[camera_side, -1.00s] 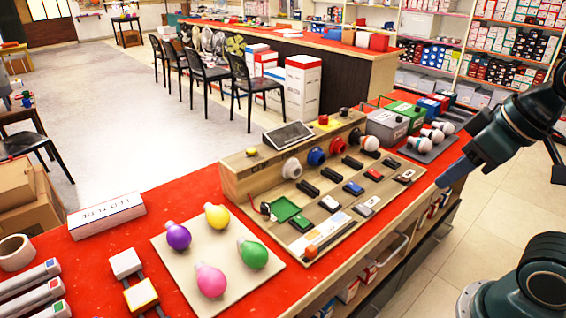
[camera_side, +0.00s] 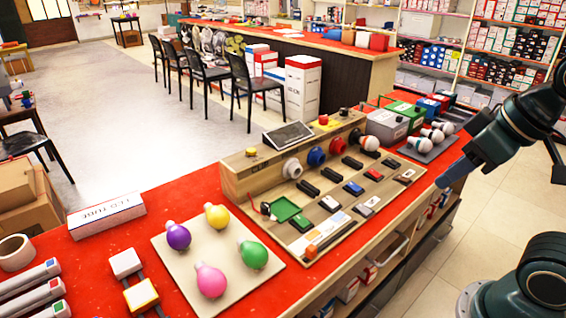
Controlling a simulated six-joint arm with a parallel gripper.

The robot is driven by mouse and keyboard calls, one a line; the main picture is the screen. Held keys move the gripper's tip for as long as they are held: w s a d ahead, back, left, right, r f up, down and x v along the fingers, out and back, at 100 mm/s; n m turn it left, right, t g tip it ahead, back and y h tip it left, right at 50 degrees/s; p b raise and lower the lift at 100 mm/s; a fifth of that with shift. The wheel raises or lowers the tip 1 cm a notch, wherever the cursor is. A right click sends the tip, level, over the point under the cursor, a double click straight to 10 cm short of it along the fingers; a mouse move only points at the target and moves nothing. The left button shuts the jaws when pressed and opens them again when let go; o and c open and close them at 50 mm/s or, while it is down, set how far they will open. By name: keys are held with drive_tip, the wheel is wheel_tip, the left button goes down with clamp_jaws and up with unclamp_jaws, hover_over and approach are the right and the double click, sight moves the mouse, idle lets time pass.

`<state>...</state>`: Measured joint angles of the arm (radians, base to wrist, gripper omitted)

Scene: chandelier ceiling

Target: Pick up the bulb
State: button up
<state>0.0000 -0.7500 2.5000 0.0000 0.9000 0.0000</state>
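Four colours of bulb lie on a beige board (camera_side: 188,271) on the red counter: purple (camera_side: 178,236), yellow (camera_side: 217,217), green (camera_side: 252,255) and pink (camera_side: 210,280). White bulbs (camera_side: 432,136) with red and grey parts lie on a grey mat (camera_side: 418,152) farther right. My gripper (camera_side: 450,176) is at the right, past the counter's front edge, apart from all the bulbs. Its blue finger part points down and left. Nothing shows in it. I cannot tell from this angle whether its fingers are open or shut.
A wooden test panel (camera_side: 245,177) with sockets, switches and a small screen stands between the beige board and the grey mat. An LED tube box (camera_side: 106,215), a tape roll (camera_side: 15,252) and tube-like items (camera_side: 28,277) lie on the left. Chairs (camera_side: 250,85) stand behind.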

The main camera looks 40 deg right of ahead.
drive_tip(key=o, duration=0.9)
